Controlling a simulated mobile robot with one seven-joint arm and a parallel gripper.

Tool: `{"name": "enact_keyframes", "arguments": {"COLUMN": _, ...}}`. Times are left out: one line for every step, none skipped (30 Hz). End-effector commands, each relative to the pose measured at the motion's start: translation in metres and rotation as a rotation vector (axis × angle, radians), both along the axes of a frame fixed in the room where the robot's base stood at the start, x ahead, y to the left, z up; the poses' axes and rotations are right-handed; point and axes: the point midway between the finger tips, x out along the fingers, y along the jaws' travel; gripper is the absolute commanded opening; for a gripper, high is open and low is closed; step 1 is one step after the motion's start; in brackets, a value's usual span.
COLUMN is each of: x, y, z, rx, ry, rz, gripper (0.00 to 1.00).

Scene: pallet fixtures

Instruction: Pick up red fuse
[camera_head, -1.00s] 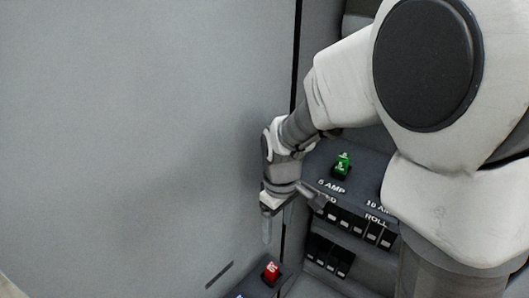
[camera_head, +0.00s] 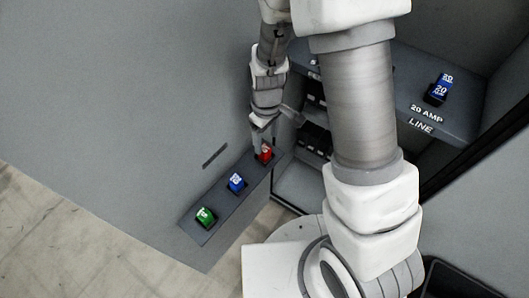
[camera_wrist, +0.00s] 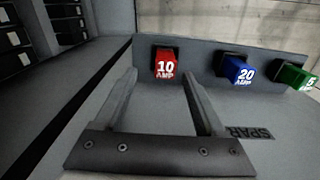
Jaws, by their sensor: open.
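The red fuse (camera_head: 265,152), marked 10 AMP, sits at the upper end of a dark strip holder on the cabinet door. In the wrist view the red fuse (camera_wrist: 165,64) is upright in its socket, just beyond and between the fingertips. My gripper (camera_head: 265,130) is right by it in the head view. In the wrist view my gripper (camera_wrist: 160,80) is open, with one finger on each side of the fuse's line and nothing held. I cannot tell whether the fingertips reach past the fuse's front face.
A blue 20 AMP fuse (camera_head: 236,182) and a green fuse (camera_head: 206,216) sit in the same holder (camera_head: 222,207).

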Motion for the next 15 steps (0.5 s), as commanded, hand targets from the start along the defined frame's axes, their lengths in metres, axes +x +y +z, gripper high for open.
{"name": "enact_keyframes", "arguments": {"x": -0.002, "y": 0.001, "z": -0.005, "rx": -0.001, "ry": 0.004, "rz": 0.001, "gripper": 0.72}}
{"name": "enact_keyframes", "arguments": {"x": -0.003, "y": 0.001, "z": -0.008, "rx": -0.002, "ry": 0.006, "rz": 0.002, "gripper": 0.72}}
{"name": "enact_keyframes", "arguments": {"x": -0.004, "y": 0.002, "z": -0.013, "rx": -0.002, "ry": 0.005, "rz": 0.002, "gripper": 0.72}}
{"name": "enact_keyframes", "arguments": {"x": -0.005, "y": 0.003, "z": -0.018, "rx": -0.002, "ry": 0.006, "rz": 0.001, "gripper": 0.72}}
{"name": "enact_keyframes", "arguments": {"x": -0.006, "y": 0.004, "z": -0.022, "rx": -0.002, "ry": 0.006, "rz": 0.002, "gripper": 0.72}}
{"name": "enact_keyframes", "arguments": {"x": -0.007, "y": 0.005, "z": -0.027, "rx": -0.002, "ry": 0.006, "rz": 0.003, "gripper": 0.72}}
{"name": "enact_keyframes", "arguments": {"x": -0.007, "y": 0.005, "z": -0.031, "rx": -0.002, "ry": 0.006, "rz": 0.002, "gripper": 0.72}}
{"name": "enact_keyframes", "arguments": {"x": -0.007, "y": 0.005, "z": -0.036, "rx": -0.001, "ry": 0.005, "rz": 0.0, "gripper": 0.72}}
{"name": "enact_keyframes", "arguments": {"x": -0.006, "y": 0.005, "z": -0.04, "rx": -0.001, "ry": 0.005, "rz": 0.0, "gripper": 0.72}}
{"name": "enact_keyframes", "arguments": {"x": -0.006, "y": 0.005, "z": -0.043, "rx": -0.001, "ry": 0.005, "rz": 0.0, "gripper": 0.72}}
{"name": "enact_keyframes", "arguments": {"x": -0.006, "y": 0.005, "z": -0.045, "rx": -0.001, "ry": 0.004, "rz": 0.001, "gripper": 0.72}}
{"name": "enact_keyframes", "arguments": {"x": -0.006, "y": 0.005, "z": -0.047, "rx": -0.001, "ry": 0.002, "rz": 0.001, "gripper": 0.72}}
{"name": "enact_keyframes", "arguments": {"x": -0.006, "y": 0.005, "z": -0.048, "rx": -0.001, "ry": 0.002, "rz": 0.001, "gripper": 0.72}}
{"name": "enact_keyframes", "arguments": {"x": -0.006, "y": 0.005, "z": -0.049, "rx": -0.001, "ry": 0.002, "rz": 0.001, "gripper": 0.72}}
{"name": "enact_keyframes", "arguments": {"x": -0.006, "y": 0.005, "z": -0.05, "rx": -0.001, "ry": 0.002, "rz": 0.001, "gripper": 0.72}}
